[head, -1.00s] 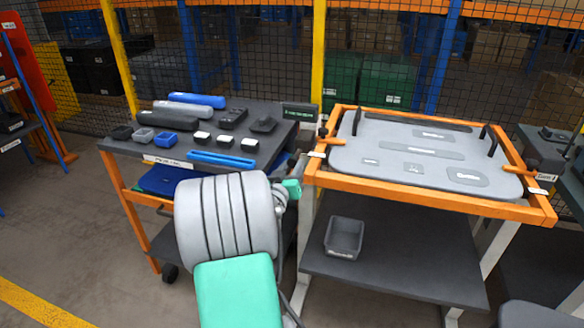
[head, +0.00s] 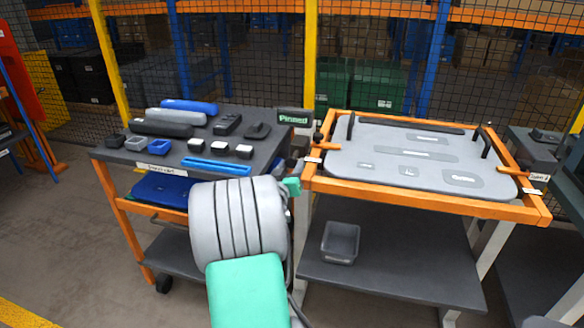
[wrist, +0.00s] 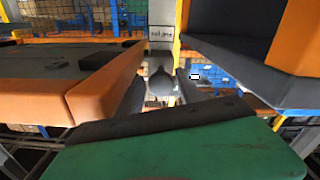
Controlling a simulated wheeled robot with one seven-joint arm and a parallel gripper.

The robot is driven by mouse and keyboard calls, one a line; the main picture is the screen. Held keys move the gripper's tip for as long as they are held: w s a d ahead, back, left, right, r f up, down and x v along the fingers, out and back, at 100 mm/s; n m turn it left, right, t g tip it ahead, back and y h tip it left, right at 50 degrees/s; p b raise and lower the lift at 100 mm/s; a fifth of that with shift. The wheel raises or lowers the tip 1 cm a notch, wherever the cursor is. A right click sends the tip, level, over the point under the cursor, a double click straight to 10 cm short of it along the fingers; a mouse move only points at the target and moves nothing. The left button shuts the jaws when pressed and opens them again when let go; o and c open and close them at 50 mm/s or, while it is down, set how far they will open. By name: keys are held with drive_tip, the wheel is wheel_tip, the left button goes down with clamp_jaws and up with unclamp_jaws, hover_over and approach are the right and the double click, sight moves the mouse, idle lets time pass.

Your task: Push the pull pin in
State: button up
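A grey rounded knob (wrist: 160,84), which looks like the pull pin's head, sits between the two dark fingers of my gripper (wrist: 161,76) in the wrist view. The fingers stand apart on either side of it; I cannot tell whether they touch it. The pin's shaft and hole are hidden. In the head view my teal gripper body (head: 292,187) shows at the gap between the two carts, and my grey arm hides the fingers and the knob. A small dark sign (head: 295,118) above the gap reads "Pinned" in green; it also shows in the wrist view (wrist: 160,33).
The left cart (head: 262,150) carries several small parts and a blue bar. The orange-framed fixture table (head: 420,206) holds a grey panel (head: 350,155), with a dark bin (head: 341,241) on its lower shelf. Orange frame edges flank my gripper closely. A mesh fence stands behind.

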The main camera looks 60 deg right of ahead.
drive_tip(key=b+v, duration=0.1)
drive_tip(key=v, duration=0.7)
drive_tip(key=shift+w, duration=0.1)
